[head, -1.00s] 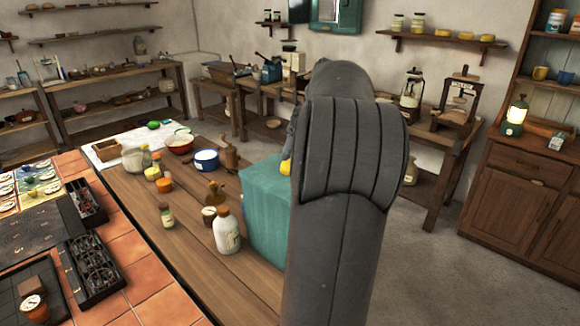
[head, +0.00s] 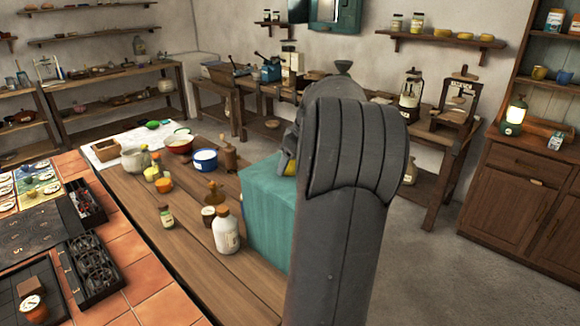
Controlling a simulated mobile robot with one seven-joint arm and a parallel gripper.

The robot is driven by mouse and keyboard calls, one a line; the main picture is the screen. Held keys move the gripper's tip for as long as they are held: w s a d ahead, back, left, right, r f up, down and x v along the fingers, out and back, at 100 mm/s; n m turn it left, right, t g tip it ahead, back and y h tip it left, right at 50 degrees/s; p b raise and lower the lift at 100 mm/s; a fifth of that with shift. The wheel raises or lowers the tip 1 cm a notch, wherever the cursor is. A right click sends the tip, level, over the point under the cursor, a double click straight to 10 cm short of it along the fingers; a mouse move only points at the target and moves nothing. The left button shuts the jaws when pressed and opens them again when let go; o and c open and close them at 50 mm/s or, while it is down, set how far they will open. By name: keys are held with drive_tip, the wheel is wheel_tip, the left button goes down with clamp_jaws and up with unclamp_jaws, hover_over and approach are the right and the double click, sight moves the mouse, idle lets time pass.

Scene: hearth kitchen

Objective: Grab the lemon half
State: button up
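A small patch of yellow (head: 291,168) shows at the top of the teal box (head: 268,205), right beside my arm. It may be the lemon half, but most of it is hidden and I cannot tell for sure. My large grey arm stands in front and covers the right part of the box. A grey end part that looks like my gripper (head: 286,158) comes down at the yellow patch. Its fingers are mostly hidden behind my arm, so I cannot see whether they are open or touch the yellow thing.
A tiled counter (head: 125,270) with black trays lies at the left. Open floor (head: 430,260) lies at the right.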

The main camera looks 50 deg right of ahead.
drive_tip(key=c, duration=0.7)
drive_tip(key=shift+r, duration=0.1)
